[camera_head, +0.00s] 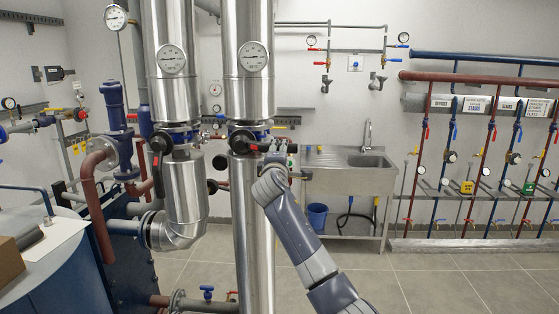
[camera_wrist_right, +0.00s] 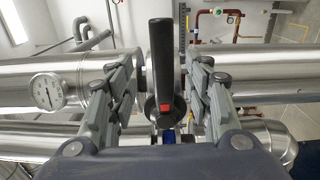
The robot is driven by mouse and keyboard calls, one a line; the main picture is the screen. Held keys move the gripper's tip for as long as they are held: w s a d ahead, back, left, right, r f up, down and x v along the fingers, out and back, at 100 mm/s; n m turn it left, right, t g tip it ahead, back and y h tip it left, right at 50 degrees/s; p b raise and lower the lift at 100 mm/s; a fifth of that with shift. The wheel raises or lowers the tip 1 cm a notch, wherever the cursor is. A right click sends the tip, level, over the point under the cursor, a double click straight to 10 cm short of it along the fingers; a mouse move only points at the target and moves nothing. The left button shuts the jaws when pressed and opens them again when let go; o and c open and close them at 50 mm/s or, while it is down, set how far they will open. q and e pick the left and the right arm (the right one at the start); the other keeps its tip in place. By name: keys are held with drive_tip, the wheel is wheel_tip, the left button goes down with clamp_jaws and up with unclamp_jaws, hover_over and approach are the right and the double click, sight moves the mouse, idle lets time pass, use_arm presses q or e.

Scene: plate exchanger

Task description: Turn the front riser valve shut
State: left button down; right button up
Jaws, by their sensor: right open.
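A black valve lever (camera_head: 243,142) with a red mark sits on the right-hand steel riser (camera_head: 248,85), below its round gauge. A similar black lever (camera_head: 160,143) is on the left-hand riser (camera_head: 169,85). My right gripper (camera_head: 277,152) is at the right-hand riser's valve. In the right wrist view my right gripper (camera_wrist_right: 162,85) is open, with one finger on each side of the black lever (camera_wrist_right: 163,50). Gaps show between the lever and both fingers. My left gripper is not in view.
A steel sink (camera_head: 350,170) with a blue bucket (camera_head: 317,215) under it stands behind, to the right. Blue and red pipes with several valves line the right wall. A blue tank (camera_head: 60,265) is at the left. The tiled floor (camera_head: 440,275) at right is clear.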

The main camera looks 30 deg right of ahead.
drive_tip(key=v, duration=0.4)
drive_tip(key=shift+s+d, duration=0.1)
idle(0.4)
